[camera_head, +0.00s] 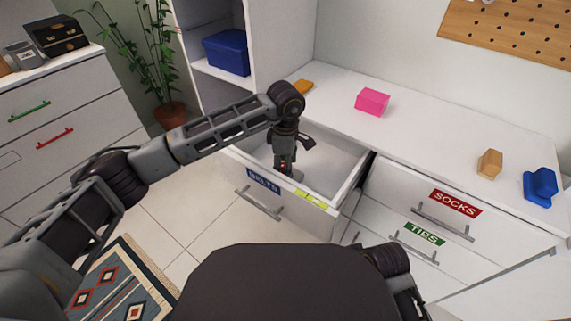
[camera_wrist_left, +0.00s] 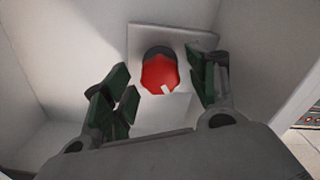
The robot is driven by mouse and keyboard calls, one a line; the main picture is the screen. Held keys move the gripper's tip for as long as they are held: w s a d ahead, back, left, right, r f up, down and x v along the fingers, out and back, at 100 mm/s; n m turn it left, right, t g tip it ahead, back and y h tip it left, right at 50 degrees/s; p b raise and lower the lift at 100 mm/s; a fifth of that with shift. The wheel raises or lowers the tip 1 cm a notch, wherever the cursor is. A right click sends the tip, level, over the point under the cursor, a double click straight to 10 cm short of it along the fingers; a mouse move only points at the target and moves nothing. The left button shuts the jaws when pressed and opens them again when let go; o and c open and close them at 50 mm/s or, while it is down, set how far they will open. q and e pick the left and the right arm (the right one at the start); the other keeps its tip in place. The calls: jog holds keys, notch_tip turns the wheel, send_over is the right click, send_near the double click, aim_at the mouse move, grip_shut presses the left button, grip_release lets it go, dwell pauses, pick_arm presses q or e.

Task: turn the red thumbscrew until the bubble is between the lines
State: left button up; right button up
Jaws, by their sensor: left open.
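The red thumbscrew (camera_wrist_left: 160,75) sits on a pale plate (camera_wrist_left: 142,38) inside the open drawer, with a white mark on its lower edge. My left gripper (camera_wrist_left: 160,98) is open, one finger on each side of the thumbscrew, with visible gaps to it. In the head view my left gripper (camera_head: 284,168) points down into the drawer marked BELTS (camera_head: 330,172) and mostly hides the thumbscrew. A yellow-green level vial (camera_head: 311,200) lies on the drawer's front edge; its bubble and lines are too small to read. My right gripper cannot be made out.
The drawer's walls stand close around my left gripper. A pink box (camera_head: 371,102), an orange block (camera_head: 302,86), a tan block (camera_head: 490,164) and a blue object (camera_head: 540,187) rest on the white top. Closed drawers marked SOCKS (camera_head: 455,203) and TIES (camera_head: 424,234) are to the right.

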pick_arm(q)
jog(key=shift+c, duration=0.5)
jog(key=c, duration=0.9)
jog(key=shift+c, duration=0.2)
jog(key=shift+n, duration=0.4)
